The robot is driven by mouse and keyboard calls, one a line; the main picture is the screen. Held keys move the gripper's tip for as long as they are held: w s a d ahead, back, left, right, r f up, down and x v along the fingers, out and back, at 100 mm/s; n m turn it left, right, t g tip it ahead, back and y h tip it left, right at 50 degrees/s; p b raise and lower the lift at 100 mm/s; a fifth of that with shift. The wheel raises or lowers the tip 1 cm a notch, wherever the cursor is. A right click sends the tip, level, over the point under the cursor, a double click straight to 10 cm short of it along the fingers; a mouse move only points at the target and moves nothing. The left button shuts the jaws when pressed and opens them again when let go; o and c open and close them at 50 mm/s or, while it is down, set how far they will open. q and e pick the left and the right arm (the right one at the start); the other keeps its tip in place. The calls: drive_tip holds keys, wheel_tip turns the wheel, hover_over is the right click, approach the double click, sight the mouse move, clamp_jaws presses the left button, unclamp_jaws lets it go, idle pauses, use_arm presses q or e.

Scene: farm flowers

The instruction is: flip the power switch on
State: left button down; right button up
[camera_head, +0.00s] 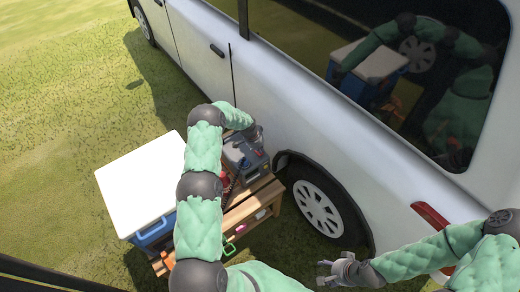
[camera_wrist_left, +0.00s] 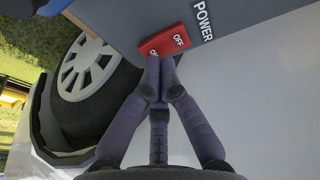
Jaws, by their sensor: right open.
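The power switch (camera_wrist_left: 180,38) is a red rocker marked OFF and ON, beside a POWER label (camera_wrist_left: 203,20) on a grey panel, in the left wrist view. In the head view the grey device (camera_head: 240,157) stands on the wooden bench. My left gripper (camera_wrist_left: 160,62) is shut and empty; its fingertips meet at the switch's lower edge, partly covering the ON end. I cannot tell whether they press it. In the head view the left gripper (camera_head: 256,136) is at the device's far side. My right gripper (camera_head: 330,271) is open and empty, low on the right.
A white van (camera_head: 300,120) stands close behind the device, its wheel (camera_head: 318,208) right of the bench. A blue cooler with a white lid (camera_head: 145,180) is at the left. The wooden bench (camera_head: 262,195) holds small items. Grass is open at far left.

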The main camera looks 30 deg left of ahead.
use_arm(q)
drive_tip(key=shift+d+f+b, duration=0.15)
drive_tip(key=shift+f+b, duration=0.25)
drive_tip(key=shift+f, duration=0.1)
drive_tip(key=shift+r, duration=0.15)
use_arm(e)
drive_tip(key=shift+f, duration=0.45)
use_arm(q)
drive_tip(key=shift+w+a+r+b, duration=0.15)
drive_tip(key=shift+w+a+b, duration=0.1)
drive_tip(key=shift+a+b, duration=0.4)
use_arm(e)
drive_tip(key=shift+f, duration=0.75)
use_arm(q)
drive_tip(key=shift+r, duration=0.1)
drive_tip(key=r, duration=0.1)
drive_tip(key=r+p, duration=0.1)
drive_tip(key=r, duration=0.1)
drive_tip(key=r+p, duration=0.1)
drive_tip(key=shift+d+r, duration=0.25)
drive_tip(key=shift+r, duration=0.1)
drive_tip(key=s+d+p+v, duration=0.1)
drive_tip(key=p+v, duration=0.2)
drive_tip(key=v, duration=0.6)
drive_tip(key=shift+d, duration=0.5)
use_arm(e)
drive_tip(key=r, duration=0.5)
drive_tip(key=shift+s+a+r, duration=0.1)
drive_tip(key=shift+s+a, duration=0.2)
drive_tip(key=shift+a, duration=0.05)
